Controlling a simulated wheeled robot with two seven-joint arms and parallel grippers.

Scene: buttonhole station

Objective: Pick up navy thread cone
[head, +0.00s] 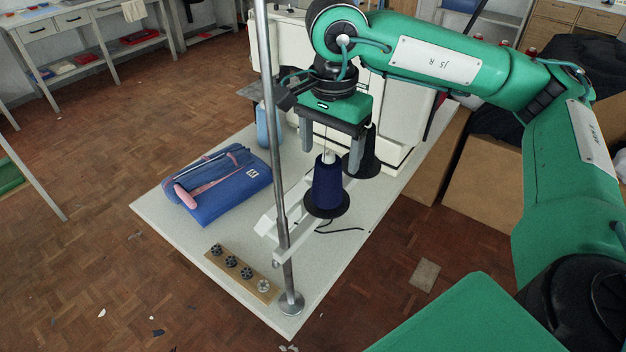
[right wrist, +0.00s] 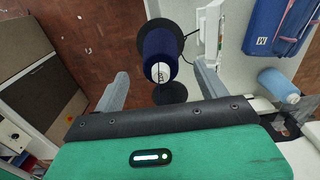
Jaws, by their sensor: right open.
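The navy thread cone (head: 327,188) stands upright on a dark round base on the white table (head: 225,240). In the right wrist view the navy cone (right wrist: 160,50) shows with its pale tip toward the camera. My right gripper (head: 345,160) is open and empty, its fingers pointing down above and around the cone's top in the head view. In the right wrist view its two fingers (right wrist: 162,85) are spread to either side, with the cone between and beyond them. I cannot tell whether either finger touches it. My left gripper is not in view.
A black cone (head: 362,160) stands close behind the navy one. A metal pole (head: 275,150) rises in front. A blue bag (head: 215,185), a light blue cone (head: 267,130) and a wooden bobbin strip (head: 238,270) are to the left. Cardboard boxes (head: 470,175) stand right.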

